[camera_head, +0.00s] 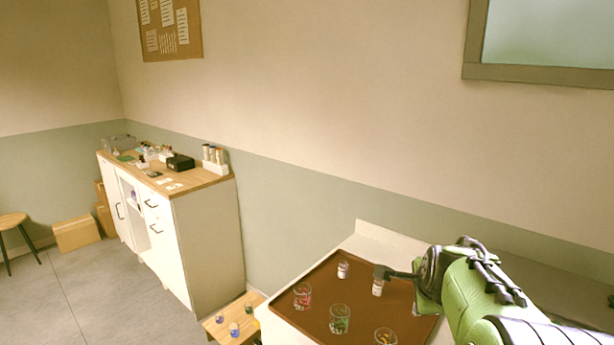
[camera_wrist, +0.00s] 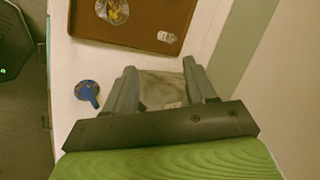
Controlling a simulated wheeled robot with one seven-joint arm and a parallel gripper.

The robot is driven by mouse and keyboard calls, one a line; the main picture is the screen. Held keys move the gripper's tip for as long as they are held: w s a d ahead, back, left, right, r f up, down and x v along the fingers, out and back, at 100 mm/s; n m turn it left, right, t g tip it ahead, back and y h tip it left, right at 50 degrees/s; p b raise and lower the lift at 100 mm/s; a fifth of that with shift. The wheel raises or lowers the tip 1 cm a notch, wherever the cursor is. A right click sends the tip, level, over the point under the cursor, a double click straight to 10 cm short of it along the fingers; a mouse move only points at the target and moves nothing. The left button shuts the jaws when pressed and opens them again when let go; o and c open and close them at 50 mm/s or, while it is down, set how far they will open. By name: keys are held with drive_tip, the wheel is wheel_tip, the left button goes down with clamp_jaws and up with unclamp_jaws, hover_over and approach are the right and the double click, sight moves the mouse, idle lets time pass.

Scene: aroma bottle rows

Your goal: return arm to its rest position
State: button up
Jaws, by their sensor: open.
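My gripper (camera_head: 384,272) is at the end of my green arm, over the right part of the brown tray in the head view. In the wrist view its two grey fingers (camera_wrist: 160,72) stand apart. A pale, greyish thing (camera_wrist: 163,90) shows between them, too blurred to name. In the head view a small white bottle (camera_head: 377,288) is just below the gripper; I cannot tell whether they touch. Another white bottle (camera_head: 343,270) stands further left on the tray.
The brown tray (camera_head: 318,278) lies on a white counter and holds several glasses, with red (camera_head: 302,296), green (camera_head: 340,319) and yellow (camera_head: 385,337) contents. A blue item (camera_wrist: 88,92) is on the counter. A cabinet (camera_head: 207,240) and low stool (camera_head: 233,322) stand left.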

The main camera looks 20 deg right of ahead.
drive_tip(key=s+a+r+n+y, duration=0.1)
drive_tip(key=s+a+r+n, duration=0.1)
drive_tip(key=a+n, duration=0.75)
drive_tip(key=s+a+f+n+y, duration=0.2)
drive_tip(key=s+a+n+y, duration=0.1)
drive_tip(key=s+a+n, duration=1.1)
drive_tip(key=s+a, duration=0.1)
drive_tip(key=a, duration=0.2)
drive_tip(key=shift+a+f+g+y, duration=0.2)
drive_tip(key=shift+a+g+y, duration=0.2)
drive_tip(key=shift+s, duration=0.1)
